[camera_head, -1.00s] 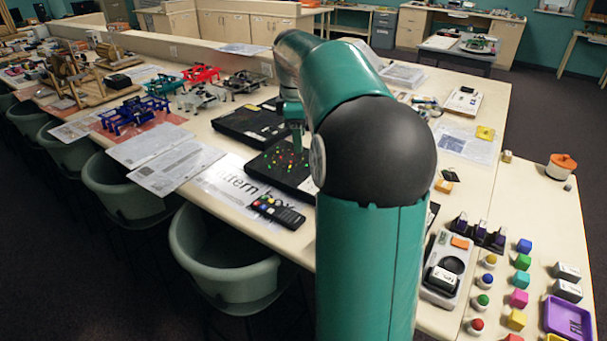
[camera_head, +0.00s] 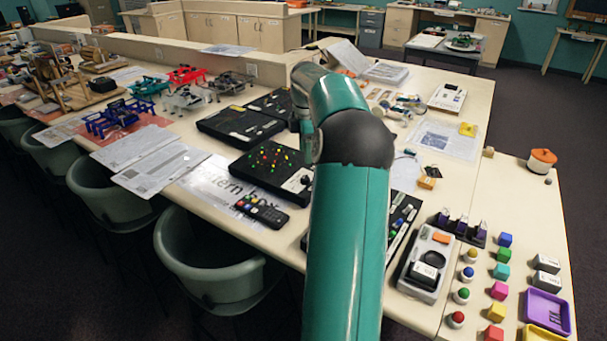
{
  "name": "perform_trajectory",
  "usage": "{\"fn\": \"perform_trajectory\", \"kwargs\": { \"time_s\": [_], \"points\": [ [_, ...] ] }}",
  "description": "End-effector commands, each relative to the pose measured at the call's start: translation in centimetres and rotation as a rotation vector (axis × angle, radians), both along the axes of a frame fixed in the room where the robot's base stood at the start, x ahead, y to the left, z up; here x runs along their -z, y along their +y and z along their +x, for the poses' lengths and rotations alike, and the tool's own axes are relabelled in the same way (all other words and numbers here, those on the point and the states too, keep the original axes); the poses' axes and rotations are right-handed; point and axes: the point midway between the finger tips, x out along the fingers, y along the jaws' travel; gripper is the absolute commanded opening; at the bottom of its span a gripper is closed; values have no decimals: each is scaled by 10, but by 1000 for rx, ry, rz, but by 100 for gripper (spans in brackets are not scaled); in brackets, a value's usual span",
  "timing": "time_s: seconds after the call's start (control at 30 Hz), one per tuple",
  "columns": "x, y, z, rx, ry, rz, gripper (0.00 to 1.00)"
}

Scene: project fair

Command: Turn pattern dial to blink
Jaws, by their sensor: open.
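A black box (camera_head: 240,170) with lit red, yellow and green dots lies on the table, left of my arm. It is beside a white sheet (camera_head: 215,185) whose large print is partly readable as "ttern box". A small round dark part with a pale mark, possibly the pattern dial (camera_head: 298,183), is at the box's right end, close to my arm in the picture. Its setting is too small to read. My teal arm rises through the middle of the view and bends away behind its black joint. My gripper is hidden behind the arm.
Right of my arm stand a grey device (camera_head: 427,262), coloured blocks and a purple tray (camera_head: 547,310). Chairs line the table's left edge.

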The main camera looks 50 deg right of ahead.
Motion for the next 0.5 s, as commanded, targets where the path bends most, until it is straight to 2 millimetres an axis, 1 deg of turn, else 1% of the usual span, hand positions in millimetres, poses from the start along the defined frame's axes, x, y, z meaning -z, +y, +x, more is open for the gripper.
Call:
{"fn": "perform_trajectory", "kwargs": {
  "time_s": [0.03,0.3,0.4,0.5],
  "points": [
    [11,1,-1,0,2,3,49],
    [63,2,1,-3,1,2,49],
    [76,2,2,-3,0,0,49],
    [85,3,2,-4,0,0,49]
  ]
}}
